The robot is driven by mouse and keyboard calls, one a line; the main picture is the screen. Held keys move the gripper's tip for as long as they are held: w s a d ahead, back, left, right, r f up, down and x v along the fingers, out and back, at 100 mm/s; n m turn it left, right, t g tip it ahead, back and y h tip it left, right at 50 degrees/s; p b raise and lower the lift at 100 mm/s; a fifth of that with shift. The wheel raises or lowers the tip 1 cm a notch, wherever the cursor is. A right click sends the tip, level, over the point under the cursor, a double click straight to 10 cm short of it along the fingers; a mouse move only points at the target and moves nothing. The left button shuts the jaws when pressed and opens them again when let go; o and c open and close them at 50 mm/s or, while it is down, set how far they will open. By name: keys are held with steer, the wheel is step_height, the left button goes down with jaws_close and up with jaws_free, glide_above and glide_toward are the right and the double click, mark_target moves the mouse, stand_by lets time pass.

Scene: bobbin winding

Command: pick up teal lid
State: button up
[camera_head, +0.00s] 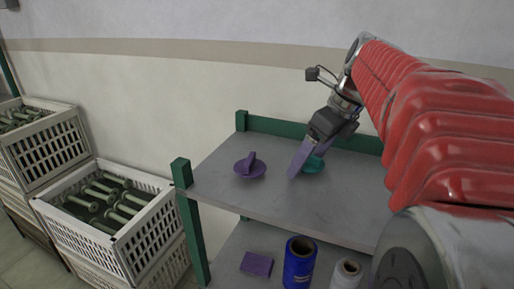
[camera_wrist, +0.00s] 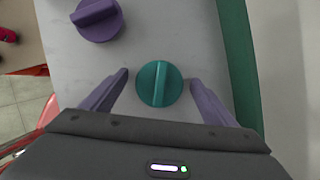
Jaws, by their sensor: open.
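The teal lid (camera_wrist: 153,84) is a round disc with a raised bar handle. It lies on the grey shelf top, and in the head view (camera_head: 314,164) my gripper partly hides it. My gripper (camera_wrist: 163,80) is open, its two purple fingers on either side of the lid with a gap to each. In the head view, my gripper (camera_head: 293,176) reaches down to the shelf at the lid's left. I cannot tell how high the fingertips are above the surface.
A purple lid (camera_head: 250,167) lies left of the teal one on the shelf (camera_head: 225,190), which has green posts and a green back rail (camera_head: 280,128). Below are a purple block (camera_head: 257,264), a blue spool (camera_head: 299,262) and a white spool (camera_head: 346,274). Bobbin crates (camera_head: 125,233) stand at left.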

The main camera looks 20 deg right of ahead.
steer(key=shift+c, duration=0.3)
steer(key=c, duration=1)
steer(key=shift+c, duration=0.2)
step_height(320, 180, up, 10)
stand_by(0.6)
steer(key=s+d+r+m+h, duration=0.1)
steer(key=s+r+m, duration=0.3)
steer(key=r, duration=0.4)
steer(key=s+d+r+m+h, duration=0.2)
steer(key=s+r+m, duration=0.2)
steer(key=r, duration=0.4)
steer(key=shift+r+m, duration=0.4)
steer(key=shift+m, duration=0.1)
